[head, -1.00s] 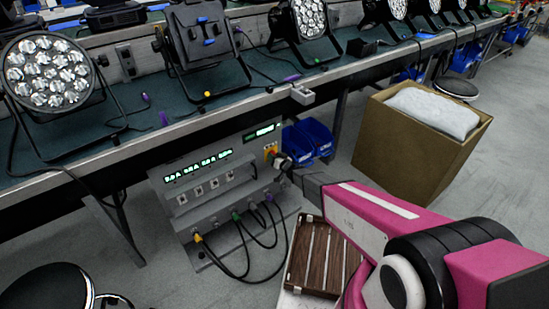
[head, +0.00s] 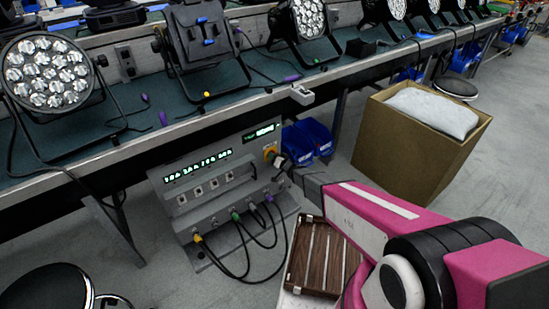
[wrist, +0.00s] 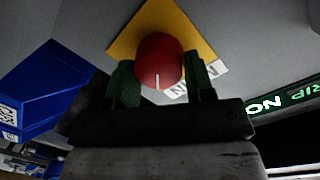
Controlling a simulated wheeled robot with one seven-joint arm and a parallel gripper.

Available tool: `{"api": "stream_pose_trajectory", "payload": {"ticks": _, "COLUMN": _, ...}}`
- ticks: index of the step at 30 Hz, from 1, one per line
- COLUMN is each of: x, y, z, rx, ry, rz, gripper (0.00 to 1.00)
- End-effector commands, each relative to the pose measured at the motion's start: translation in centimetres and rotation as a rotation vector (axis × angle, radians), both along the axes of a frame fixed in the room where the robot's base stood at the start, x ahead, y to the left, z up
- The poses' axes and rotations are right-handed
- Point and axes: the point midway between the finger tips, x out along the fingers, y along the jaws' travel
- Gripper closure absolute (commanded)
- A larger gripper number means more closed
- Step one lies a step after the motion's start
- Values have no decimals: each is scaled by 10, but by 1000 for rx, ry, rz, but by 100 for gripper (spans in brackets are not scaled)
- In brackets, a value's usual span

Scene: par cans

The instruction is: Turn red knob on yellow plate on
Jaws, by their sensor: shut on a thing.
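The round red knob (wrist: 158,55) fills the top middle of the wrist view, with a white line on its face pointing down in that picture. It sits on the yellow plate (wrist: 196,36), tilted like a diamond, on the grey panel. My gripper (wrist: 160,78) is shut on the knob, one green-padded finger on each side. In the head view my gripper (head: 279,161) is at the upper right of the grey control box (head: 207,217). There the yellow plate (head: 269,151) shows just beside it, and the knob is mostly hidden.
A lit display (wrist: 296,98) shows "ON" and partly cut-off letters. A white label (wrist: 207,80) is partly covered by a finger. Blue bins (head: 308,138) stand right of the box, under the bench (head: 225,100). Cables hang from the box front. A cardboard box (head: 400,140) stands farther right.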

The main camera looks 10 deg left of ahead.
Motion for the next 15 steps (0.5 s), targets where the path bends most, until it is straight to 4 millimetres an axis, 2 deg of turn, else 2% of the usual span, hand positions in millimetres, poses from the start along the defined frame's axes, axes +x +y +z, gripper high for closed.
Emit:
{"api": "stream_pose_trajectory", "payload": {"ticks": 1, "x": 1, "y": 0, "z": 0, "rx": 3, "ry": 3, "rz": -2, "gripper": 45}}
{"api": "stream_pose_trajectory", "payload": {"ticks": 3, "x": 1, "y": 0, "z": 0, "rx": 2, "ry": 2, "rz": -2, "gripper": 26}}
{"api": "stream_pose_trajectory", "payload": {"ticks": 15, "x": -3, "y": -3, "z": 1, "rx": 1, "ry": 0, "rz": -1, "gripper": 26}}
